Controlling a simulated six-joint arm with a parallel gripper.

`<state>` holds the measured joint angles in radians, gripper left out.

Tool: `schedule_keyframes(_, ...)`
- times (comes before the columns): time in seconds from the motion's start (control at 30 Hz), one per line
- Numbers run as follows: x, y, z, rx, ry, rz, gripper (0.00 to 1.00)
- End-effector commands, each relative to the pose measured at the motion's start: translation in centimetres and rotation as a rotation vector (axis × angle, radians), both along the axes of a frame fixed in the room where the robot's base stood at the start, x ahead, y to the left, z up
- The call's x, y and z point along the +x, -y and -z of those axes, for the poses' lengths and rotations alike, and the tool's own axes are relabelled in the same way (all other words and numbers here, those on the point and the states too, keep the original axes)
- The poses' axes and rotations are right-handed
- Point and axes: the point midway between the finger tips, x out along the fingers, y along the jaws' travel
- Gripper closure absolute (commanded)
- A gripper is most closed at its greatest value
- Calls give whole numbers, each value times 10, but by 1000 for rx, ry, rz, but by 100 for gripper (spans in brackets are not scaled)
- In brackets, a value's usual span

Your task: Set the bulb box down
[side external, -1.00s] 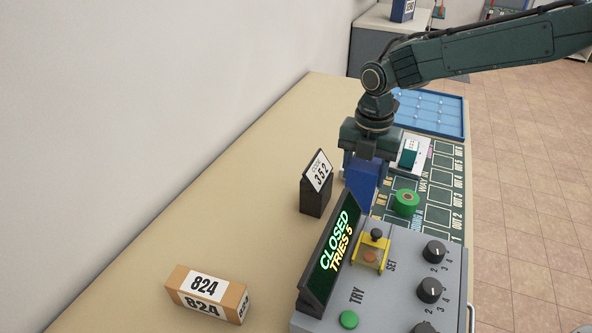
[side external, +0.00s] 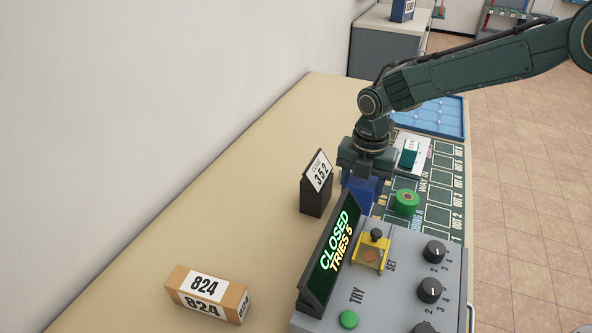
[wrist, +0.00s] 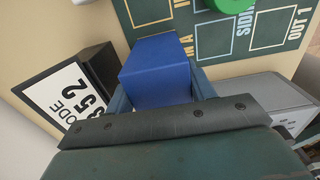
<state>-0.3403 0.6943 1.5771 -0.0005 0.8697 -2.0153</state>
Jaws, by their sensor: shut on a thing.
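A plain blue box (side external: 360,193), which I take to be the bulb box, is held upright in my gripper (side external: 362,180). Its lower part is hidden behind the display of the grey control box, so I cannot tell whether it touches the surface. In the wrist view the blue box (wrist: 156,72) sits between my gripper's fingers (wrist: 160,95), beside the "IN A" marking on the dark green board (wrist: 240,40). The board (side external: 437,213) has white outlined spaces.
A black stand with a "CODE 352" card (side external: 318,172) stands close left of the blue box. A green roll (side external: 406,202) lies to its right. The control box (side external: 405,275) reads "CLOSED TRIES 5". A brown "824" box (side external: 207,294) and a blue tray (side external: 440,115) are farther off.

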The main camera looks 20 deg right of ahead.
Motion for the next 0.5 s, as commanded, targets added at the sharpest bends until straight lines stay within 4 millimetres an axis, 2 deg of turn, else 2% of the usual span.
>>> schedule_keyframes(0.03,0,0,1,-1,-1,0,70)
schedule_keyframes(0.07,0,0,1,-1,-1,0,42)
schedule_keyframes(0.17,0,0,1,-1,-1,0,24)
schedule_keyframes(0.5,0,0,0,0,0,0,24)
